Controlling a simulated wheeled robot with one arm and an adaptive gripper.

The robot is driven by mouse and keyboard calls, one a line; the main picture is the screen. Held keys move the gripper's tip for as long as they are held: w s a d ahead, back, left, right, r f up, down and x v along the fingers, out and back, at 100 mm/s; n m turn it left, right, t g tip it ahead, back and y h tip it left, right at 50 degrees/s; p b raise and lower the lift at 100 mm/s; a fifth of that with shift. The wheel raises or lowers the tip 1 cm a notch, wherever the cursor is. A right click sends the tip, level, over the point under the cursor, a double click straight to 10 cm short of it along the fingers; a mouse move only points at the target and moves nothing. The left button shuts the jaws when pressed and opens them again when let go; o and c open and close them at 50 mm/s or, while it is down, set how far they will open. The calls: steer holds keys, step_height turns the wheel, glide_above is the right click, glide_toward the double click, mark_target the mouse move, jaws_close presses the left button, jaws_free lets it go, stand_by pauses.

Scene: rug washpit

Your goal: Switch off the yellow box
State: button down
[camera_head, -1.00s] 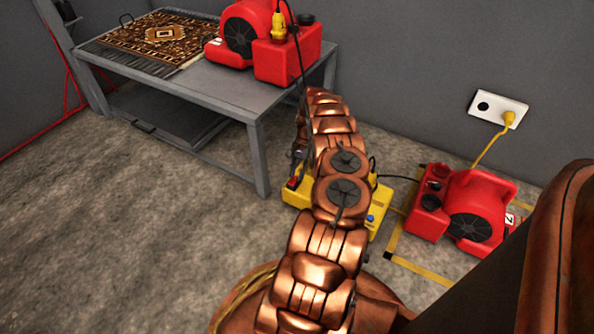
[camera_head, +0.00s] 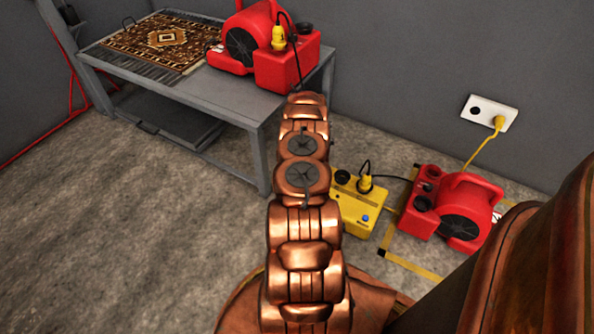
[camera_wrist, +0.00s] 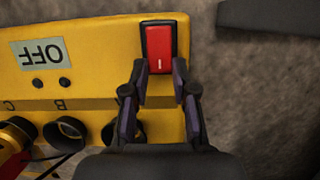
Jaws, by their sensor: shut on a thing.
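The yellow box (camera_head: 350,217) stands on the floor in the head view. My arm hides its left end, and my gripper is hidden there too. In the wrist view the box (camera_wrist: 95,80) fills the upper left. Its red rocker switch (camera_wrist: 159,42) has a black frame and a white line mark near its lower end. A label reading OFF (camera_wrist: 42,54) appears upside down left of it. My gripper (camera_wrist: 158,70) is shut on the switch's lower end, one fingertip on each side. I cannot tell whether the switch is pressed.
A yellow plug (camera_head: 365,184) sits in the box. A red blower (camera_head: 455,208) stands right of it inside yellow floor tape. A grey table (camera_head: 190,90) behind carries a rug (camera_head: 165,38) and another red blower (camera_head: 265,50). A wall socket (camera_head: 488,112) holds a yellow plug. The left floor is clear.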

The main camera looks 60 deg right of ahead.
steer(key=shift+w+a+p, duration=0.2)
steer(key=shift+a+p, duration=0.15)
steer(key=shift+a, duration=0.1)
steer(key=c, duration=1.2)
jaws_free()
steer(key=shift+o, duration=1.4)
steer(key=shift+s+d, duration=0.1)
steer(key=shift+s, duration=0.1)
steer(key=shift+r, duration=0.1)
steer(key=v, duration=1.2)
